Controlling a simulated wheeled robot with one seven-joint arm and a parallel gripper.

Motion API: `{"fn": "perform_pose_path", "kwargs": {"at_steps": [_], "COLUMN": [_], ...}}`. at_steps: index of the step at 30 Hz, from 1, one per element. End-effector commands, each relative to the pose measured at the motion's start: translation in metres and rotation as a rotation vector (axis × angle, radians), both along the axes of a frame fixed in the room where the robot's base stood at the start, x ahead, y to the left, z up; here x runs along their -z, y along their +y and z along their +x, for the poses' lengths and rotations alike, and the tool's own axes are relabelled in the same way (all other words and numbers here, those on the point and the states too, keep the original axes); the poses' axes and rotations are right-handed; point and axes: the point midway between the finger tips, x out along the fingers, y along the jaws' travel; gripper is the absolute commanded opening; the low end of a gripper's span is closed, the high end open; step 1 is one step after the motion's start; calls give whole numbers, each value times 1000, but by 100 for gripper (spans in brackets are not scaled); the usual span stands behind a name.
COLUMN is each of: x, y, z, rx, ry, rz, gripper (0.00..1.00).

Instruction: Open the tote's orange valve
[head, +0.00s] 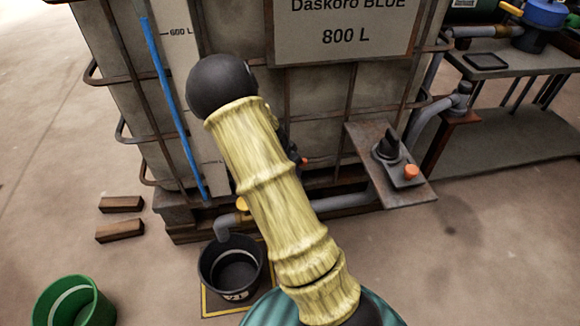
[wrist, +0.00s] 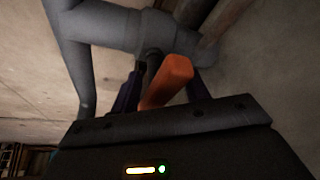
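The tote (head: 330,110) is a large pale container in a rusty cage, with a sign reading 800 L. In the wrist view the orange valve handle (wrist: 168,80) sits in front of a grey pipe (wrist: 110,28). My gripper (wrist: 163,95) is open, with one dark finger on each side of the handle. I cannot tell whether either finger touches it. In the head view my own yellow arm hides most of my gripper and the valve. A small orange bit (head: 304,160) shows just right of the arm, probably the handle.
A black bucket (head: 231,281) stands below a pipe outlet with a yellow part (head: 242,204). A plate at right carries a black knob (head: 388,145) and orange button (head: 411,171). A green bucket (head: 75,303) and wooden blocks (head: 120,230) are at left. Floor at right is clear.

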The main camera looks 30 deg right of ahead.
Motion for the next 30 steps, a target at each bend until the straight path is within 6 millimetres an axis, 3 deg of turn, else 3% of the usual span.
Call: {"fn": "perform_pose_path", "kwargs": {"at_steps": [1, 6, 7, 19, 30], "x": [0, 0, 0, -2, -4], "y": [0, 1, 1, 3, 5], "z": [0, 0, 1, 2, 4], "rx": [0, -1, -2, -39, -245], "ry": [0, -1, -1, -5, -9], "rz": [0, 0, 0, 2, 2], "gripper": [35, 1, 0, 0, 0]}}
